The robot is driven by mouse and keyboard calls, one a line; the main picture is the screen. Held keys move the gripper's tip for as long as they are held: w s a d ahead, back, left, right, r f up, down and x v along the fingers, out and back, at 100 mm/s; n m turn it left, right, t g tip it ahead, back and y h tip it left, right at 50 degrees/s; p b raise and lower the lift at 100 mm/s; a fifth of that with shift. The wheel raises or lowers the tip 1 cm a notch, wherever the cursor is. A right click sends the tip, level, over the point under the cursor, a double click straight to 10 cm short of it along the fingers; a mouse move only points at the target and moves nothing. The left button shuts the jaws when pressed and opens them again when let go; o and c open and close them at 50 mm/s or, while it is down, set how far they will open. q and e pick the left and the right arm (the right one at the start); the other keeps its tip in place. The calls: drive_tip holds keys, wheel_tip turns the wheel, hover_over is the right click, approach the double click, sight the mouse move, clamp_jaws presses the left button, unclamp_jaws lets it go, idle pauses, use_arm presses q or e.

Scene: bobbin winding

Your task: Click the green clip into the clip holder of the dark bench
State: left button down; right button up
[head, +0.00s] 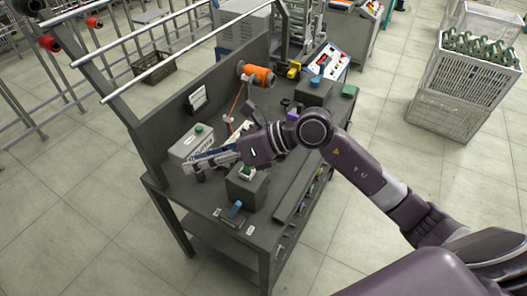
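The dark bench (286,172) stands in the middle of the head view. My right arm reaches over it from the right. My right gripper (192,166) points left above the near part of the bench top, and its finger gap is too small to make out. A small green piece (247,171) shows on a dark block (246,190) just below the gripper, partly hidden by it. Another green piece (349,90) lies at the far right end of the bench. I cannot tell which is the green clip or which block is the clip holder. My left gripper is out of view.
A grey box with a green knob (198,129) stands by the back panel. An orange spool (258,76) is mounted farther along. A small blue piece (236,209) lies near the front edge. White crates (455,105) with green bobbins stand on the floor at right.

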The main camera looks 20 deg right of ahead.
drive_tip(key=w+d+f+h, duration=0.1)
drive_tip(key=d+f+h, duration=0.15)
drive_tip(key=d, duration=0.25)
drive_tip(key=w+d+f+g+h, duration=0.1)
drive_tip(key=d+f+h, duration=0.15)
drive_tip(key=d, duration=0.35)
drive_tip(key=w+d+f+h, duration=0.1)
drive_tip(key=d+f+h, duration=0.15)
drive_tip(key=d, duration=0.25)
drive_tip(key=shift+h, duration=0.35)
drive_tip(key=b+x, duration=0.4)
drive_tip(key=x, duration=0.2)
drive_tip(key=shift+w+d, duration=0.15)
drive_tip(key=shift+b+x, duration=0.95)
drive_tip(key=shift+x, duration=0.3)
drive_tip(key=shift+w, duration=0.1)
clamp_jaws()
drive_tip(key=shift+r+p, duration=1.35)
drive_tip(key=shift+r, duration=1.05)
drive_tip(key=shift+f, duration=0.1)
